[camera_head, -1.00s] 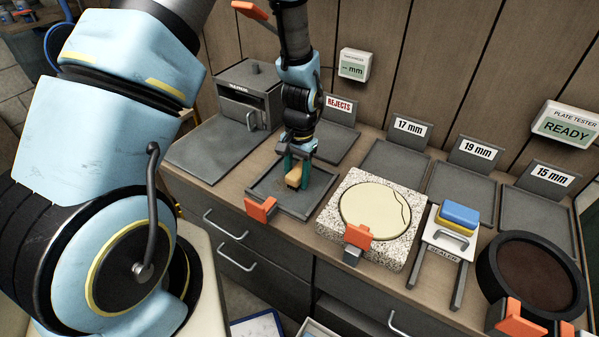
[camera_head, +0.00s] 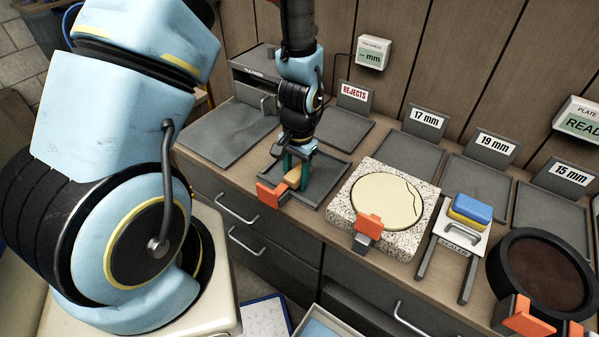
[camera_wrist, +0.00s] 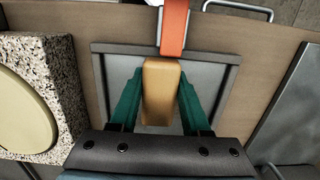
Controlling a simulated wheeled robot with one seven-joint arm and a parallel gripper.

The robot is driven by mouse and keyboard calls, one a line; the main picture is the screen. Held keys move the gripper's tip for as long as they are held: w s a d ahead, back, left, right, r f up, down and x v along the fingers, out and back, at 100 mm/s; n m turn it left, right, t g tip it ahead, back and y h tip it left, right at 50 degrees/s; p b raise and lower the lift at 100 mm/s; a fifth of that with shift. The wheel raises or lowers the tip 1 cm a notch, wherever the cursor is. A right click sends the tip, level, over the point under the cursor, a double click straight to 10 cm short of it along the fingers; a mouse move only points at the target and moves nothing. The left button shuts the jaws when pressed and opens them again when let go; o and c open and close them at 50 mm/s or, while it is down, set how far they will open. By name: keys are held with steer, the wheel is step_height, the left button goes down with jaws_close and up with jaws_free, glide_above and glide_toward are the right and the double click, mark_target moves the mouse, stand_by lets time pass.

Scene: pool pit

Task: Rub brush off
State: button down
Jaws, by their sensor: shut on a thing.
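The brush (camera_head: 294,176) shows as a tan, wood-coloured block; its bristles are not visible. My gripper (camera_head: 297,162) points down with its green fingers shut on the brush, over the dark shallow tray (camera_head: 331,166). In the wrist view the brush (camera_wrist: 161,85) sits between the two fingers (camera_wrist: 160,103), above the tray's grey floor (camera_wrist: 208,75). An orange upright piece (camera_head: 272,194) stands at the tray's front edge. In the wrist view the brush's end meets or overlaps this orange piece (camera_wrist: 174,25); I cannot tell whether they touch.
Right of the tray are a speckled stone block (camera_head: 348,214) with a cream disc (camera_head: 384,200), a stand (camera_head: 466,235) with blue and yellow blocks, and a dark round pan (camera_head: 541,270). Labelled trays and a REJECTS sign (camera_head: 354,93) line the back.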

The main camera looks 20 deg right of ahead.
mark_target(321, 166)
steer(key=shift+s+a+f, duration=0.25)
steer(key=shift+s+a, duration=0.4)
steer(key=shift+a, duration=0.1)
steer(key=shift+s+d+r, duration=0.15)
steer(key=shift+s+d, duration=0.4)
steer(key=shift+s, duration=0.05)
steer(key=shift+w+d+r+p, duration=0.1)
steer(key=shift+w+d+p, duration=0.1)
steer(key=shift+w+d, duration=1.2)
steer(key=shift+w+d+r+p, duration=0.1)
steer(key=shift+w+d+p, duration=0.1)
steer(key=shift+w+d, duration=1.15)
steer(key=shift+w+d+f, duration=0.1)
steer(key=shift+w+d, duration=0.35)
steer(key=shift+d, duration=0.4)
steer(key=shift+w+d, duration=0.4)
steer(key=shift+d, duration=0.45)
step_height(321, 166, up, 3)
steer(key=shift+w+d+p, duration=0.1)
steer(key=shift+p, duration=0.85)
steer(key=shift+r+p, duration=1)
steer(key=shift+r, duration=0.45)
steer(key=shift+a, duration=0.2)
